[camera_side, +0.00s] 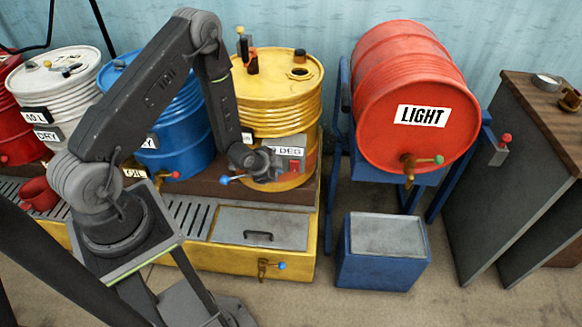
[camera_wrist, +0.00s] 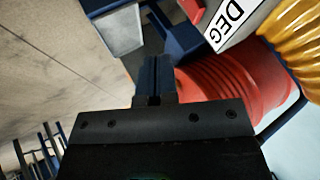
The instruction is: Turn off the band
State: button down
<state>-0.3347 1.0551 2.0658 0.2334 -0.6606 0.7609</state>
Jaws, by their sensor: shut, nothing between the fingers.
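The band is a grey strip (camera_side: 311,160) around the lower part of the yellow drum (camera_side: 277,100). Its front carries a grey box with a white label ending in "DEG" (camera_side: 289,151) and a red switch (camera_side: 295,166). My gripper (camera_side: 274,171) is in front of the band, just left of the switch, and partly covers the box. Its fingers (camera_wrist: 157,72) are together and empty in the wrist view. The label's "DEG" end (camera_wrist: 229,24) shows there, to the right of the fingertips. I cannot tell whether the gripper touches the box, nor which way the switch is set.
A tap with a blue handle (camera_side: 225,180) is just left of my gripper. The red "LIGHT" drum (camera_side: 398,75) lies on a blue stand at right, above a blue box (camera_side: 383,270). The blue drum (camera_side: 180,110) stands at left. Floor between the yellow tray (camera_side: 225,262) and the blue box is clear.

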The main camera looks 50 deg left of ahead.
aim_at(295, 163)
jog(key=shift+w+a+f, duration=0.55)
jog(key=shift+w+f, duration=0.6)
jog(key=shift+w, duration=0.3)
jog(key=shift+w+a+f, duration=0.6)
jog(key=shift+w+f, duration=0.6)
jog(key=shift+w, duration=0.25)
jog(key=shift+w+a+f, duration=0.55)
jog(key=shift+w+f, duration=0.6)
jog(key=shift+w, duration=0.3)
jog(key=shift+w+a+r, duration=0.15)
jog(key=shift+w+a, duration=0.1)
jog(key=shift+w, duration=0.05)
jog(key=shift+r, duration=0.8)
